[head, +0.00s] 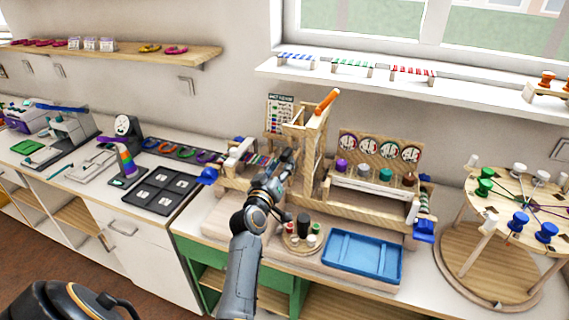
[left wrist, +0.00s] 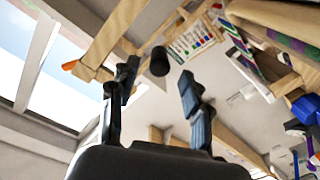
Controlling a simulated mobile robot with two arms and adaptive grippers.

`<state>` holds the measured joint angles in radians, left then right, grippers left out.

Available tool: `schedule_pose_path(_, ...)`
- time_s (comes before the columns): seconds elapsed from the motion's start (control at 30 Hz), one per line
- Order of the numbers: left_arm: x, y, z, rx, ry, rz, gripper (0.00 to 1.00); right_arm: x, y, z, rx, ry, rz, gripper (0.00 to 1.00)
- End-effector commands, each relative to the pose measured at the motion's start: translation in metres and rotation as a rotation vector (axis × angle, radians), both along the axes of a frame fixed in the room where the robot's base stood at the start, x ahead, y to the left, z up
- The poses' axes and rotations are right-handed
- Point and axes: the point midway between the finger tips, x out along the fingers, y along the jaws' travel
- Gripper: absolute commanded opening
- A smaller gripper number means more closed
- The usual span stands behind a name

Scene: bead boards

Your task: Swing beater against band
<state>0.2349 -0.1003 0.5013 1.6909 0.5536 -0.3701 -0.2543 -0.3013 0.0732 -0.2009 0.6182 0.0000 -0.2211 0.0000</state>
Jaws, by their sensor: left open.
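A wooden loom (head: 313,150) stands on the worktop, with an upright wooden frame and an orange-tipped bar at its top (head: 327,101). I take this frame for the beater but cannot be sure. The orange tip (left wrist: 69,66) also shows in the left wrist view. Coloured band threads (head: 262,160) run at the loom's left side; a striped strip (left wrist: 240,48) shows in the left wrist view. My left gripper (head: 287,157) is open in front of the loom. In the left wrist view, a dark cylinder (left wrist: 159,61) appears between its fingers (left wrist: 158,85); contact is unclear. My right gripper is not in view.
A blue tray (head: 362,258) and a round board with small pots (head: 290,243) lie in front of the loom. A round peg table (head: 480,265) stands at right. A dark tray (head: 160,192) lies at left. A shelf (head: 440,95) runs above.

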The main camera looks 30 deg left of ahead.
Motion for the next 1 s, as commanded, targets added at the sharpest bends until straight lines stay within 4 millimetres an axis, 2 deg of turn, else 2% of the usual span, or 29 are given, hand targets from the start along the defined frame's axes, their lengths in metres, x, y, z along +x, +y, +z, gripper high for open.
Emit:
schedule_pose_path(0.1, 0.020, 0.005, -0.002, -0.001, -0.002, 0.000, 0.48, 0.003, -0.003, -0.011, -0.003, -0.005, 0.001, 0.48)
schedule_pose_path(0.3, 0.037, 0.011, -0.001, 0.001, 0.000, 0.000, 0.48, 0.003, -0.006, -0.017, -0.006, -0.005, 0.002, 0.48)
schedule_pose_path(0.63, 0.040, 0.011, 0.000, 0.002, 0.001, 0.000, 0.48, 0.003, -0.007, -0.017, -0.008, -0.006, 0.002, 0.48)
schedule_pose_path(0.67, 0.040, 0.011, 0.000, 0.002, 0.001, 0.000, 0.46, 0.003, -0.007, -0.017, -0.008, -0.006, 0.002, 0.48)
schedule_pose_path(0.8, 0.040, 0.011, 0.000, 0.001, 0.001, 0.000, 0.18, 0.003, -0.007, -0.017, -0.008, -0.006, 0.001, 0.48)
schedule_pose_path(0.9, 0.040, 0.011, 0.000, 0.002, 0.001, 0.000, 0.00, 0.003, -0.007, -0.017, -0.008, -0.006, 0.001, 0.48)
schedule_pose_path(1.0, 0.040, 0.011, 0.000, 0.002, 0.001, 0.000, 0.00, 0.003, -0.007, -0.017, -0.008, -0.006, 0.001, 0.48)
